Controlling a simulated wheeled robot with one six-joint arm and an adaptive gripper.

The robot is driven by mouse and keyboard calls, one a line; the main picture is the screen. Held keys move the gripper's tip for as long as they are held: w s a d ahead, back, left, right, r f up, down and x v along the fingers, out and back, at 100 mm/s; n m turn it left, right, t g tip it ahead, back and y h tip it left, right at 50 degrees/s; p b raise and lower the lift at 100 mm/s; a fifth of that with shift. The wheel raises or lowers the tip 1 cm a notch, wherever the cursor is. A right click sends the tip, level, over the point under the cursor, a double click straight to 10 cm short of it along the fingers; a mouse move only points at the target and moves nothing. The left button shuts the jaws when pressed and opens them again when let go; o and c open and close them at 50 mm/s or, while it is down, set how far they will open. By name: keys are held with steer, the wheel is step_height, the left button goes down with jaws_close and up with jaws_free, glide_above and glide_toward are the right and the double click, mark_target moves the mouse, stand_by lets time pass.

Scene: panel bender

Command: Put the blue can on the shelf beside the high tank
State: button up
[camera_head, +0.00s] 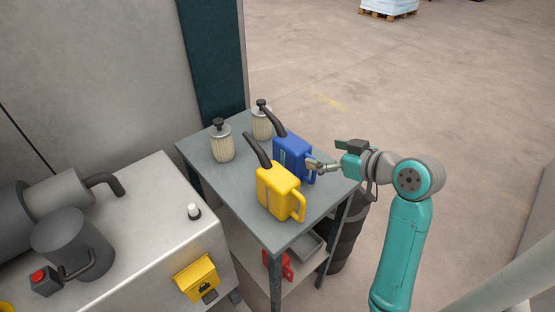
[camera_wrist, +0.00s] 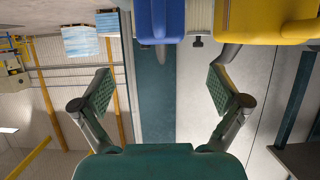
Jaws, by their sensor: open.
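The blue can (camera_head: 292,157) stands upright on the grey table (camera_head: 240,205), its dark spout toward the upper left. It shows at the top edge of the wrist view (camera_wrist: 162,22), where the picture is upside down. My gripper (camera_head: 314,165) is at the can's right, handle side, overlapping the handle in the head view; contact cannot be told. In the wrist view my gripper (camera_wrist: 163,92) has its two green-padded fingers wide apart with nothing between them. A shelf beside a high tank cannot be made out for certain.
A yellow can (camera_head: 278,192) stands close in front of the blue can. Two pale jars with black tops (camera_head: 222,148) stand behind. A lower shelf under the tabletop holds a grey tray (camera_head: 306,246) and a red item. A pale machine with dark cylinders (camera_head: 72,242) fills the left.

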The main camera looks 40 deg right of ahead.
mark_target(302, 148)
steer(key=x, duration=0.4)
steer(key=shift+a, duration=0.2)
steer(key=shift+x, duration=3.15)
steer(key=shift+d+f, duration=0.1)
steer(key=shift+d, duration=0.05)
jaws_close()
step_height(302, 148, up, 10)
